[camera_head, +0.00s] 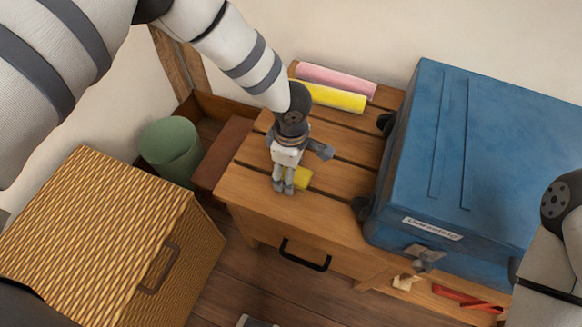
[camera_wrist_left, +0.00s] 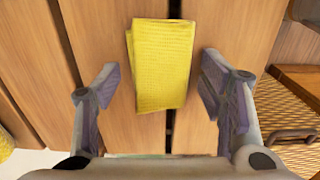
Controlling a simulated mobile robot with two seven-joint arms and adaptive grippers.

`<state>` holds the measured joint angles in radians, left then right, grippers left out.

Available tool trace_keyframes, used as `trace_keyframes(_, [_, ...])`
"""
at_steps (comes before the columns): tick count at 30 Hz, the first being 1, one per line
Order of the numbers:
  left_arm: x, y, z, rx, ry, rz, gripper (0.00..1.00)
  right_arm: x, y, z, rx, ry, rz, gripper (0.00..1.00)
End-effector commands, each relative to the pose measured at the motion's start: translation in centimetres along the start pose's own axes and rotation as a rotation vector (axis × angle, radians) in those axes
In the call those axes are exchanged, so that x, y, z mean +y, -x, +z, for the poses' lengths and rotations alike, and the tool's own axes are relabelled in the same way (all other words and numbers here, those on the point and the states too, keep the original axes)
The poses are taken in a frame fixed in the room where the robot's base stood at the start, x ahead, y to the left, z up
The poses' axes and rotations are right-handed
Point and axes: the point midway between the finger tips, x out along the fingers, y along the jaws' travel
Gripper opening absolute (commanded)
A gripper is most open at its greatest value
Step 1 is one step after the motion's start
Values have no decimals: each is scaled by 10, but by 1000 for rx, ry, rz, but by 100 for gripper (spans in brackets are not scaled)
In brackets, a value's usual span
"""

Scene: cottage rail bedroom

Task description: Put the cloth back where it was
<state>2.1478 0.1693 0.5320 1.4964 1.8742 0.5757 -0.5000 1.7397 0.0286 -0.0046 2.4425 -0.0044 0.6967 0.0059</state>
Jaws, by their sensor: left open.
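A folded yellow cloth (camera_head: 302,179) lies on the slatted top of the wooden bench (camera_head: 245,190), partly hidden behind my left gripper (camera_head: 284,188) in the head view. In the left wrist view the cloth (camera_wrist_left: 160,65) lies flat across a dark gap between slats. My left gripper (camera_wrist_left: 157,85) points down at the bench, open and empty. Its fingers are apart on either side of the cloth's near end, and I see no contact. My right arm (camera_head: 560,250) shows at the right edge; its gripper is out of view.
A pink roll (camera_head: 335,80) and a yellow roll (camera_head: 335,97) lie at the bench's back. A large blue case (camera_head: 480,150) fills its right side. A woven box (camera_head: 100,230) and a green bin (camera_head: 170,148) stand left. Red items (camera_head: 465,299) lie low at right.

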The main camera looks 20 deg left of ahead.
Motion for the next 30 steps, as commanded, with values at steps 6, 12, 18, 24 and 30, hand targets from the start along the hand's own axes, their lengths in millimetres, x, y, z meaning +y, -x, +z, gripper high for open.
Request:
trace_keyframes(6, [2, 25, 0, -1, 1, 6, 64, 0, 7, -1, 12, 0, 0, 35])
trace_keyframes(12, [2, 82, 0, -2, 1, 7, 64, 0, 17, -2, 31, -1, -1, 35])
trace_keyframes(18, [1, 118, 0, -1, 0, 3, 64, 0, 22, -3, 41, -1, -2, 35])
trace_keyframes(24, [0, 124, 0, 0, -1, -1, 64, 0, 23, -3, 42, -1, -2, 35])
trace_keyframes(30, [0, 124, 0, 0, -1, -1, 64, 0, 23, -3, 42, -1, -2, 35])
